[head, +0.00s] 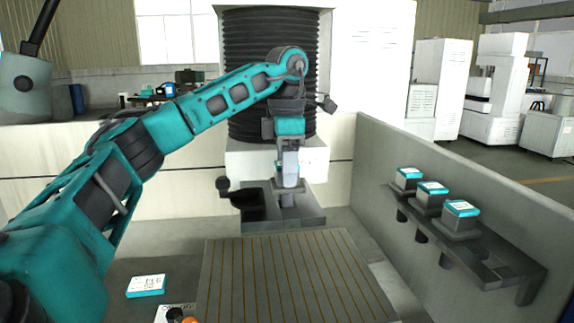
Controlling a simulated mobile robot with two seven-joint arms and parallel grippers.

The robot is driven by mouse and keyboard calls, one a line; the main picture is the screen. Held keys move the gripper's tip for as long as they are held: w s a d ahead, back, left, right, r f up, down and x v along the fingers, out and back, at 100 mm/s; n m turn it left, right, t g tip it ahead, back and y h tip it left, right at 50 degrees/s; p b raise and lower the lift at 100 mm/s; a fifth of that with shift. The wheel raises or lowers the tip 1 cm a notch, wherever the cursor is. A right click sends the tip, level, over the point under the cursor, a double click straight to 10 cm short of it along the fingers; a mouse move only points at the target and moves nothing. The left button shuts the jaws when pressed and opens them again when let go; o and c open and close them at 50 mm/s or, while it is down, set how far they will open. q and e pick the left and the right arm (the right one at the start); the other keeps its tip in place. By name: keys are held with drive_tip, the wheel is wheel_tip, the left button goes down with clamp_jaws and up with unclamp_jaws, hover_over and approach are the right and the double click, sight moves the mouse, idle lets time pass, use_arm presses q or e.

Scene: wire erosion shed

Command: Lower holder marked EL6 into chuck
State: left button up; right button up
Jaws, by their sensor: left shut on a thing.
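My left arm reaches in from the left, and its gripper (289,162) points down at the centre of the head view. It is shut on a small grey holder (289,184), which is mostly hidden by the fingers. No EL6 marking can be read on it. Directly below in the picture is a small grey upright piece, seemingly the chuck (288,200), on a dark grey bracket (300,218). I cannot tell whether the holder touches it or hangs just above. My right gripper is not in view.
Three grey holders with teal-edged white labels (433,187) stand on a rack (490,268) along the right wall. A grooved table (290,280) lies clear in front. A teal-edged label block (147,286) lies at lower left. A dark lever-like part (240,196) sits left of the bracket.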

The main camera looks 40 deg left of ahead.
use_arm(q)
drive_tip(key=shift+f+b, duration=0.3)
drive_tip(key=shift+f, duration=1)
drive_tip(key=shift+f, duration=0.25)
drive_tip(key=o, duration=1.5)
drive_tip(key=shift+c, duration=0.2)
drive_tip(key=shift+f, duration=0.1)
